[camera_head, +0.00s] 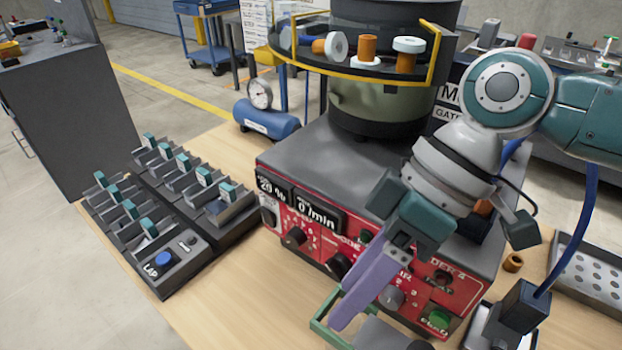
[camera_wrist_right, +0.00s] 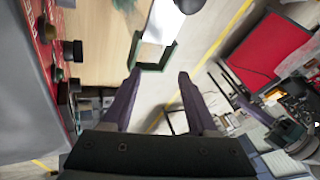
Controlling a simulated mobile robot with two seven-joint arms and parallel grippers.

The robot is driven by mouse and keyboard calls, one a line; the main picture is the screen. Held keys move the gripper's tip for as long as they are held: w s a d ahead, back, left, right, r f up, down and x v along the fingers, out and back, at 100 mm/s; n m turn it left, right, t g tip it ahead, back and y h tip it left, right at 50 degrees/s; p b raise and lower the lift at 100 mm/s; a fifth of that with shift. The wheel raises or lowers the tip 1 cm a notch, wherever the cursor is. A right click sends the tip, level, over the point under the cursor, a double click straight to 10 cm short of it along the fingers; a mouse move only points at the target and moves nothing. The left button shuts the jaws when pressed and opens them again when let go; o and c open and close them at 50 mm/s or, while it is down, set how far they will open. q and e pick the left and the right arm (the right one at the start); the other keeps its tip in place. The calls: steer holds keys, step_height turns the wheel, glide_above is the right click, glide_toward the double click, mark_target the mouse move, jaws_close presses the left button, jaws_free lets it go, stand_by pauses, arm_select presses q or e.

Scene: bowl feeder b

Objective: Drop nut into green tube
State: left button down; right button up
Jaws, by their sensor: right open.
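A green square-rimmed piece (camera_head: 320,325), likely the green tube, is at the table's front edge below the feeder's red panel. It also shows in the right wrist view (camera_wrist_right: 150,67), just beyond the fingertips. My right gripper (camera_head: 345,322) points down beside it, with purple fingers that partly cover it. In the wrist view the fingers (camera_wrist_right: 158,78) are apart with nothing between them. A small brown ring-like piece (camera_head: 513,262) lies on the table right of the feeder; I cannot tell whether it is the nut. My left gripper is not in view.
The bowl feeder (camera_head: 385,105) stands behind, with orange and white parts on its yellow-edged rim. Its red control panel (camera_head: 370,255) is close to my right gripper. Black slotted racks (camera_head: 165,200) stand at left. A perforated tray (camera_head: 590,275) is at right. Bare table lies front left.

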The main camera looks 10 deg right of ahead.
steer(key=v, duration=0.9)
steer(key=shift+d+r, duration=0.2)
steer(key=shift+r, duration=0.2)
